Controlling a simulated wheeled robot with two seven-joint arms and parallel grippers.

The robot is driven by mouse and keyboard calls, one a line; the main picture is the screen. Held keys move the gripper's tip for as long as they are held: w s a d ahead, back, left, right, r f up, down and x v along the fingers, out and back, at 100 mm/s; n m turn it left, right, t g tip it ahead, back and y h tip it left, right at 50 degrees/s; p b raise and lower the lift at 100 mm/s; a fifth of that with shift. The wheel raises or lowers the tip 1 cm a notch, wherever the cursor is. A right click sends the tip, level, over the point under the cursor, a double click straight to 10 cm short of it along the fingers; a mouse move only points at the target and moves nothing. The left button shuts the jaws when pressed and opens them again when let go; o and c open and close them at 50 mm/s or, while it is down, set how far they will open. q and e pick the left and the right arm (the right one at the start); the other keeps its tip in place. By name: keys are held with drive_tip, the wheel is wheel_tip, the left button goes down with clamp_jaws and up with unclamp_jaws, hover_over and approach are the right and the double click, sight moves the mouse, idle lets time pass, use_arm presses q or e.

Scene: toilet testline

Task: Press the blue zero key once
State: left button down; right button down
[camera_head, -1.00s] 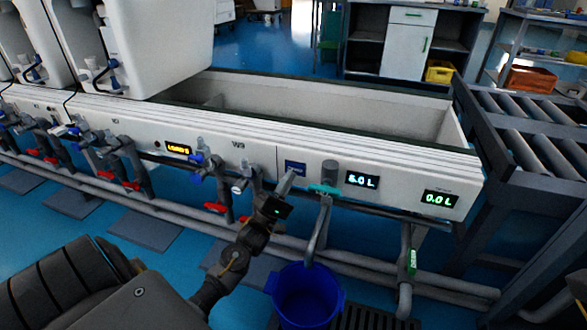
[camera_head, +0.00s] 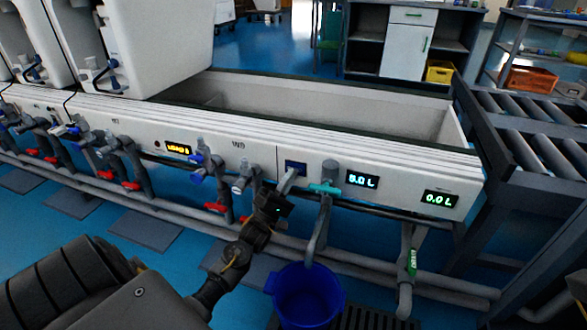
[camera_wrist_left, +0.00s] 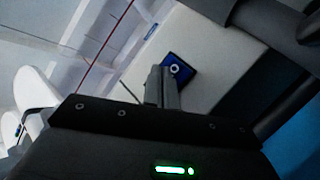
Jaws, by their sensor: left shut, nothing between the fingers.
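The blue zero key (camera_head: 296,167) is a small dark blue square with a pale mark on the white front panel, left of the grey cylinder and the teal tap. In the left wrist view the key (camera_wrist_left: 174,67) shows a white ring. My left gripper (camera_head: 289,179) is shut and empty, its fingertips at the lower left of the key. In the left wrist view the fingertips (camera_wrist_left: 162,80) overlap the key's lower left edge; I cannot tell whether they touch it. My right gripper is not in view.
A teal-handled tap (camera_head: 325,189) with a downward pipe stands right of the key, above a blue bucket (camera_head: 306,294). Lit displays (camera_head: 362,180) (camera_head: 439,199) sit farther right. Blue and red valves (camera_head: 197,168) lie to the left. Pipes run below the panel.

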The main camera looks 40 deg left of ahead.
use_arm(q)
drive_tip(key=shift+w+a, duration=0.1)
drive_tip(key=shift+w, duration=0.2)
idle(0.7)
idle(0.3)
drive_tip(key=shift+s+d+p, duration=0.25)
drive_tip(key=shift+s+p, duration=0.35)
drive_tip(key=shift+s, duration=0.15)
drive_tip(key=shift+s+d+p, duration=0.3)
drive_tip(key=shift+s+p, duration=0.2)
drive_tip(key=shift+s, duration=0.3)
drive_tip(key=shift+s+d+p, duration=0.25)
drive_tip(key=shift+s+p, duration=0.25)
drive_tip(key=shift+s, duration=0.25)
drive_tip(key=shift+s+d+p, duration=0.3)
drive_tip(key=shift+s+p, duration=0.2)
drive_tip(key=shift+s, duration=0.3)
